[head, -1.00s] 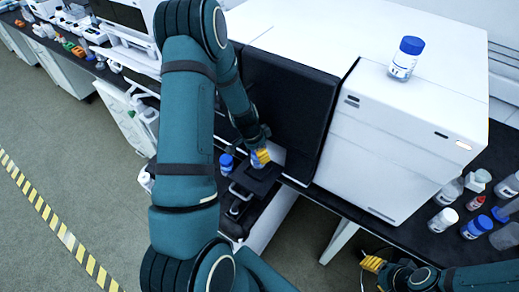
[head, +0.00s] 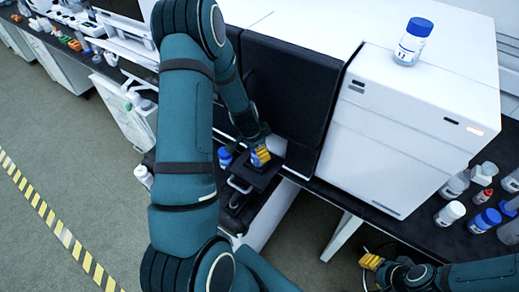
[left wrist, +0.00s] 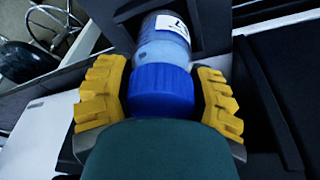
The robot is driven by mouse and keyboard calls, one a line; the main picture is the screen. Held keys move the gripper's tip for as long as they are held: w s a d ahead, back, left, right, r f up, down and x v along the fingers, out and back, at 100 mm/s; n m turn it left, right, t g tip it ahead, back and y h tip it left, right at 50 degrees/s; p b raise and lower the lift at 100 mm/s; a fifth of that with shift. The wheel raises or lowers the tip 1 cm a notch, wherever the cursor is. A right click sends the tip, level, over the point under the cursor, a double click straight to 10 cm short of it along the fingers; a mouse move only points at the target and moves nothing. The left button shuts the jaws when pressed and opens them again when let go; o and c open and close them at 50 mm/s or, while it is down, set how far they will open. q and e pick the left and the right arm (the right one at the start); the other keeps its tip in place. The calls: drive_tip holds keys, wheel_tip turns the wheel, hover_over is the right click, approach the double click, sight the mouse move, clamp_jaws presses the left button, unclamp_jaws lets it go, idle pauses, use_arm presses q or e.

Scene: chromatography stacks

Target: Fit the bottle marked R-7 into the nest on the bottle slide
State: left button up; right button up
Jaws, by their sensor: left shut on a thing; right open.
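My left gripper (head: 261,156) is shut on a blue-capped bottle above or at the dark bottle slide (head: 262,179), which juts from the black-fronted instrument bay. In the left wrist view, its yellow fingers flank the blue cap of the bottle (left wrist: 161,92). The clear body and a white label, partly cut off and showing what looks like a 7, extend away between dark walls. The full mark is not readable. The bottle's base and the nest are hidden, so I cannot tell whether it is seated. My right gripper (head: 371,262) is open and empty at lower right.
Another blue-capped bottle (head: 226,157) stands just left of the slide. A blue-capped bottle (head: 413,42) stands on the white instrument (head: 410,120). Several bottles and jars crowd the black bench at right, including a white-capped one (head: 449,214). Open floor lies at left.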

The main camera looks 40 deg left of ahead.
use_arm(q)
drive_tip(key=shift+f+b, duration=0.35)
drive_tip(key=shift+b, duration=0.1)
idle(0.3)
drive_tip(key=o, duration=1.4)
drive_tip(key=shift+r, duration=0.1)
drive_tip(key=v, duration=0.7)
drive_tip(key=shift+s+a+r, duration=0.1)
drive_tip(key=shift+r, duration=0.05)
